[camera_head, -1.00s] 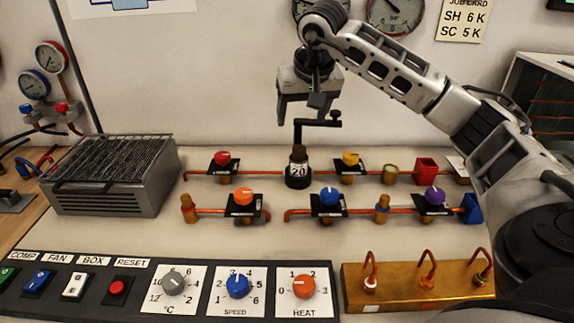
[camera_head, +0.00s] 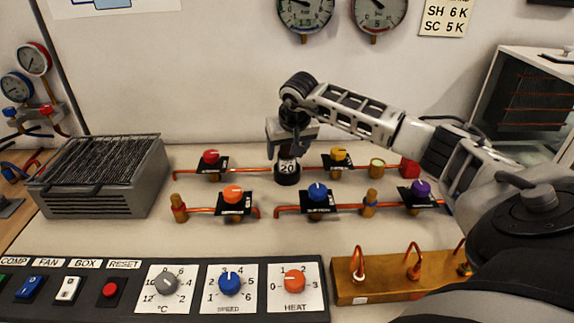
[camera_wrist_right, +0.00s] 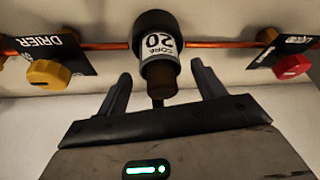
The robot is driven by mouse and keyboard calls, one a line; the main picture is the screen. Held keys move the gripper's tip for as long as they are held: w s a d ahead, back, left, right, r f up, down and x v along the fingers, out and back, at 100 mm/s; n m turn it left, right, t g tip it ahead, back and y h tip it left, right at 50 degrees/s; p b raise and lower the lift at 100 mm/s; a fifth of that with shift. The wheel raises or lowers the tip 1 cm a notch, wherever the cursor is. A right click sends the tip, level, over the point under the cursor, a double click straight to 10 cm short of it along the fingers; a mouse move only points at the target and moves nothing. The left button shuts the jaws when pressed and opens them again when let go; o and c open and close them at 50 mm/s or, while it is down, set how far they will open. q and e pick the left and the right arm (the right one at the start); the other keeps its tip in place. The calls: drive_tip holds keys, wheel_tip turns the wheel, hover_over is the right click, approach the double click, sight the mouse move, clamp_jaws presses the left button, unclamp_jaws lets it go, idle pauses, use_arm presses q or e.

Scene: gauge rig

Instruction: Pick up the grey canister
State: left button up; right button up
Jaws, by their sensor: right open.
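The grey canister (camera_head: 287,169), with a white label reading 20 and a dark base, stands upright in the copper line at the back of the bench. It also shows in the right wrist view (camera_wrist_right: 158,66), its narrow dark top pointing toward the gripper. My right gripper (camera_head: 287,151) is just above and around the canister's top. In the right wrist view its two fingers (camera_wrist_right: 163,82) are open, one on each side of the canister, with gaps between. The canister's top is partly hidden by the gripper in the head view. My left gripper is not in view.
A red knob (camera_head: 211,157) and a yellow knob (camera_head: 338,154) on black plates flank the canister along the pipe. In front are an orange knob (camera_head: 233,194) and a blue knob (camera_head: 317,191). A grey finned box (camera_head: 105,199) stands at left.

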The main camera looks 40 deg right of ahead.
drive_tip(key=shift+w+f, duration=0.25)
drive_tip(key=shift+f, duration=0.4)
drive_tip(key=c, duration=1.2)
drive_tip(key=shift+d, duration=0.1)
drive_tip(key=shift+r, duration=0.2)
